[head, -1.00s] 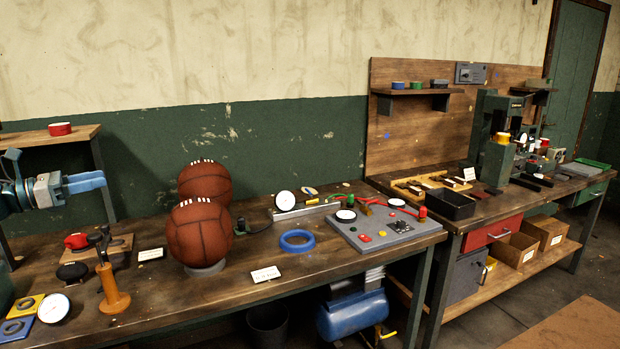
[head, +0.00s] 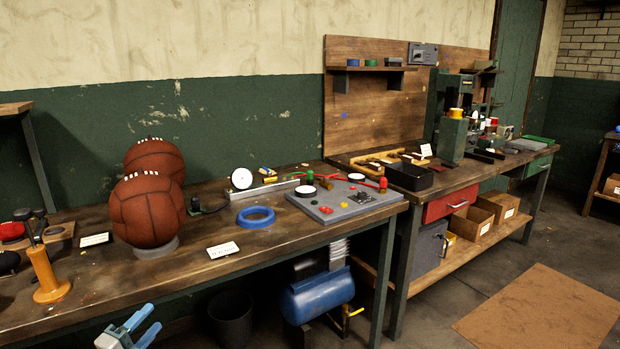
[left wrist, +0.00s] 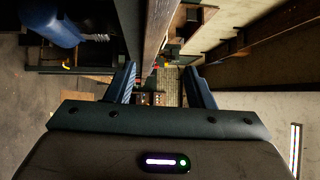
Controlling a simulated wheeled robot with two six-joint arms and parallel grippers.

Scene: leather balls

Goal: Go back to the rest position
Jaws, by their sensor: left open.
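My left gripper (head: 140,335) shows at the bottom left of the head view, in front of the near workbench and below its top. Its blue fingers are apart and hold nothing. In the left wrist view the two fingers (left wrist: 160,88) are spread with an empty gap between them, and the bench's edge runs up past them. My right gripper is in neither view.
The near workbench (head: 100,305) carries two leather balls (head: 147,209), a blue ring (head: 256,217) and a grey plate (head: 345,205). Below it are a dark bin (head: 231,320) and a blue tank (head: 318,297). Floor on the right is open, with a brown mat (head: 540,310).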

